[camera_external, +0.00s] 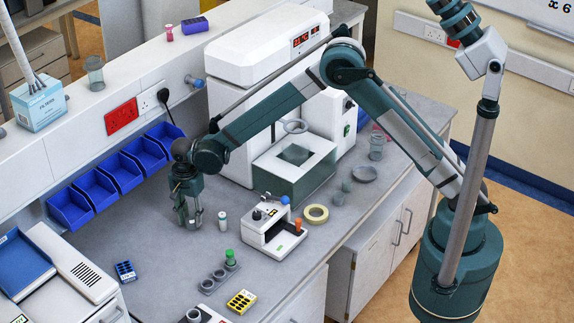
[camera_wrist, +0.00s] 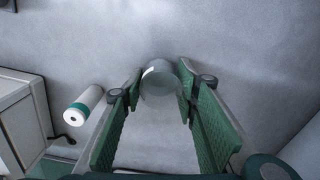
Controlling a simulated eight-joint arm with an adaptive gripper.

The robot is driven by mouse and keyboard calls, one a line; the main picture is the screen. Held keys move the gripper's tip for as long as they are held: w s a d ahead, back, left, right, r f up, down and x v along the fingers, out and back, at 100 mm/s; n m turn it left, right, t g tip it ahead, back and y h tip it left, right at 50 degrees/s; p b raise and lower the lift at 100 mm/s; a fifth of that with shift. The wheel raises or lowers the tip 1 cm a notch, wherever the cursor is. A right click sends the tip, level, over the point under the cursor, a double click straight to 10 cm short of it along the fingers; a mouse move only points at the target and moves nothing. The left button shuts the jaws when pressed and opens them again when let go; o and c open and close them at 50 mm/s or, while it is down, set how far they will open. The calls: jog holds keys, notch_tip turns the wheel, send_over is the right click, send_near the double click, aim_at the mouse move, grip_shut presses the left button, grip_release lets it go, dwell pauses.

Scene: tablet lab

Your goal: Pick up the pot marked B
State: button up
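My gripper (camera_external: 188,217) points down at the bench near the blue bins. In the wrist view my gripper (camera_wrist: 161,78) has its two green fingers apart. A clear or pale round vessel (camera_wrist: 159,84) shows between the fingertips; whether they touch it is unclear. A green-capped pot (camera_external: 230,257) stands in a grey holder at the front. No letter B is legible on any pot.
A white device (camera_external: 277,232) with an orange knob and a tape roll (camera_external: 315,214) lie to the right. Blue bins (camera_external: 121,172) line the back wall. A large white machine (camera_external: 262,45) stands behind. A yellow rack (camera_external: 241,301) is in front. Bare bench lies left of my gripper.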

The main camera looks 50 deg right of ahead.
jog(key=shift+c, duration=0.6)
jog(key=shift+r, duration=0.1)
notch_tip(320, 180, up, 10)
dwell(0.4)
